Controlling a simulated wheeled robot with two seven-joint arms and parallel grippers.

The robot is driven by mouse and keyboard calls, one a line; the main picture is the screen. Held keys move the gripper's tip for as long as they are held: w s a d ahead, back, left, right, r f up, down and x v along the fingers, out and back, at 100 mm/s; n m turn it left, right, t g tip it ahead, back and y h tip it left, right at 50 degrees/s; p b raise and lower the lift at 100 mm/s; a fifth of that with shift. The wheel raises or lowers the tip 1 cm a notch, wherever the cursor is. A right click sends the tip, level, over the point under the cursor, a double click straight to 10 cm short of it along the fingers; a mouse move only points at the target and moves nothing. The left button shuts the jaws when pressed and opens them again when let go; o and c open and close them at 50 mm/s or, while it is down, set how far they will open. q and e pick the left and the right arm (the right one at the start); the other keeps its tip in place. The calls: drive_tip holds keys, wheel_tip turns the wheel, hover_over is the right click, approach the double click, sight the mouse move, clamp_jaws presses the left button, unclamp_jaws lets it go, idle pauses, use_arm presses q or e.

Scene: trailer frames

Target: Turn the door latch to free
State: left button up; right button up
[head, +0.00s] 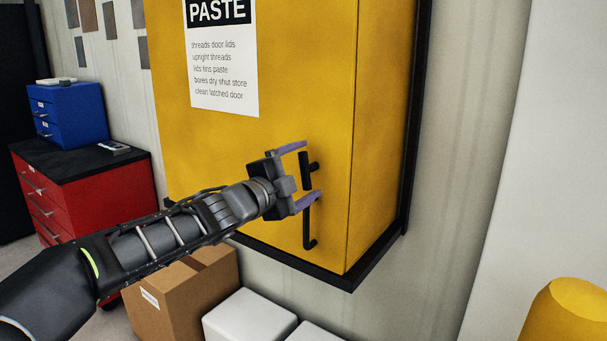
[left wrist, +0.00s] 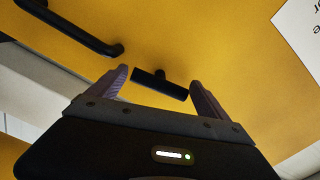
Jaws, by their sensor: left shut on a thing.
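The yellow cabinet door (head: 290,60) fills the middle of the head view and bears a white paper sheet. The door latch (head: 306,170) is a short black bar on a small post near the door's right edge, and it stands about upright. My left gripper (head: 312,168) is at the latch, one finger above it and one below, shut on its two ends. In the left wrist view the latch (left wrist: 160,85) lies between the two purple-grey fingers. My right gripper is not in view.
A black door handle (head: 307,226) is just below the latch. A black frame (head: 347,280) edges the cabinet. A red drawer unit (head: 85,185), a blue drawer box (head: 70,112), a cardboard box (head: 180,295) and white boxes (head: 250,316) stand around. A yellow rounded object (head: 568,312) is lower right.

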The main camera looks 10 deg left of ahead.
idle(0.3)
use_arm(q)
drive_tip(key=o, duration=1.1)
drive_tip(key=v, duration=0.7)
drive_tip(key=shift+s+a, duration=0.1)
drive_tip(key=shift+s, duration=0.25)
